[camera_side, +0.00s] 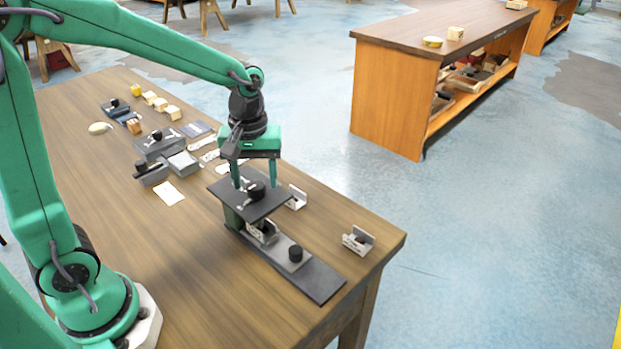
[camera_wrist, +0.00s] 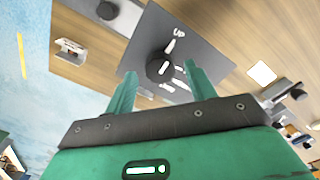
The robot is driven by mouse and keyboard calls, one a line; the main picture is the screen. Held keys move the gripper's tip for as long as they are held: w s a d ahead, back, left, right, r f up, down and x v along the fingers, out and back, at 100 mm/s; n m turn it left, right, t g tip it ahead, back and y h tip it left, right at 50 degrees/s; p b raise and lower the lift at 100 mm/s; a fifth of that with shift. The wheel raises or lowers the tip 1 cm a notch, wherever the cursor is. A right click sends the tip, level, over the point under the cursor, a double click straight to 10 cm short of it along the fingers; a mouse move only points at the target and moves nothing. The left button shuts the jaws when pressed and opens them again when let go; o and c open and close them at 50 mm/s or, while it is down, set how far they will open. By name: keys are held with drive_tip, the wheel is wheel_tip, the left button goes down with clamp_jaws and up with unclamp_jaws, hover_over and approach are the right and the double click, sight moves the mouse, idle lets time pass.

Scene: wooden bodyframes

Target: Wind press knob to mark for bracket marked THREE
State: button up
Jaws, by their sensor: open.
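The press has a dark top plate (camera_side: 262,205) with a round black knob (camera_side: 256,188) on it. In the wrist view the knob (camera_wrist: 159,67) carries a white pointer line, and white marks and the word UP (camera_wrist: 179,32) show on the plate around it. My gripper (camera_side: 254,187) is open above the plate, its green fingers on either side of the knob. I cannot tell whether they touch it. A pale bracket (camera_side: 262,232) sits under the plate on a grey slide that has its own black knob (camera_side: 295,253). The bracket's marking is too small to read.
Two more pale brackets stand on the table, one (camera_side: 297,198) behind the press and one (camera_side: 358,240) near the right corner. Grey fixtures (camera_side: 165,158), a white card (camera_side: 169,193) and small wooden blocks (camera_side: 160,104) lie further back left. The table's front left is clear.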

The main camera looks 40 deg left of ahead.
drive_tip(key=shift+f, duration=0.75)
drive_tip(key=c, duration=1)
drive_tip(key=shift+o, duration=0.2)
drive_tip(key=shift+m, duration=0.3)
drive_tip(key=m, duration=0.5)
drive_tip(key=shift+r+m, duration=0.1)
drive_tip(key=shift+m, duration=0.3)
drive_tip(key=m, duration=0.7)
